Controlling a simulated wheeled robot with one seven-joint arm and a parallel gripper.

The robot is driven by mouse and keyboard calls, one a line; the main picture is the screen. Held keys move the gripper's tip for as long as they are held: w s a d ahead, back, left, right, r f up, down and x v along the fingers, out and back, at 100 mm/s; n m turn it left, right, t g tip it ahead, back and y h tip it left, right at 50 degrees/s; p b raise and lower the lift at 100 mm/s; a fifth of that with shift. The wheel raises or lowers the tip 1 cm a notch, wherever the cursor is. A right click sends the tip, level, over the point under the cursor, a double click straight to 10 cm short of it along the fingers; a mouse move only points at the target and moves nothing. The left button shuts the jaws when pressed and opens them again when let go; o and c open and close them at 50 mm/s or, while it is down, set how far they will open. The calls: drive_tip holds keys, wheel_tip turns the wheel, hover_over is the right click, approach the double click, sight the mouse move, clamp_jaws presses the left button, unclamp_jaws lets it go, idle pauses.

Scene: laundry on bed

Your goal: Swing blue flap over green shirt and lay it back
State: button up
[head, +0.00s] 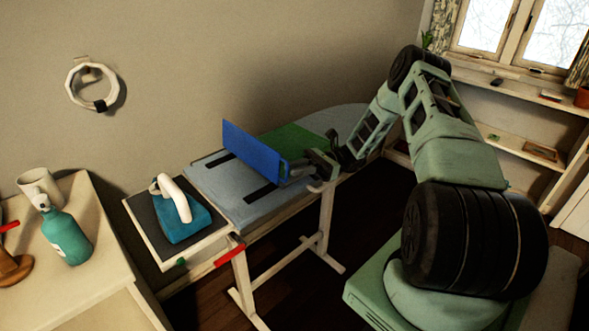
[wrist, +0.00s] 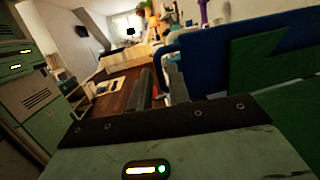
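The blue flap (head: 252,150) stands roughly upright on the pale blue folding board (head: 228,192) in the head view. The green shirt (head: 303,138) shows behind it, partly hidden by the flap. My gripper (head: 294,172) is at the flap's right end, low, with its fingers at the flap's edge. In the wrist view the fingers (wrist: 160,88) lie close beside the blue flap (wrist: 203,62), and green cloth (wrist: 262,62) covers part of the flap's face. I cannot tell whether the fingers pinch the flap's edge.
A teal iron (head: 182,222) rests on a dark pad left of the folding board. Shelves (head: 525,125) stand at the back right. Floor beneath the ironing board is open.

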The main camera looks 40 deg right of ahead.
drive_tip(key=b+v, duration=0.3)
drive_tip(key=v, duration=0.8)
drive_tip(key=shift+s+d, duration=0.1)
drive_tip(key=shift+d, duration=0.3)
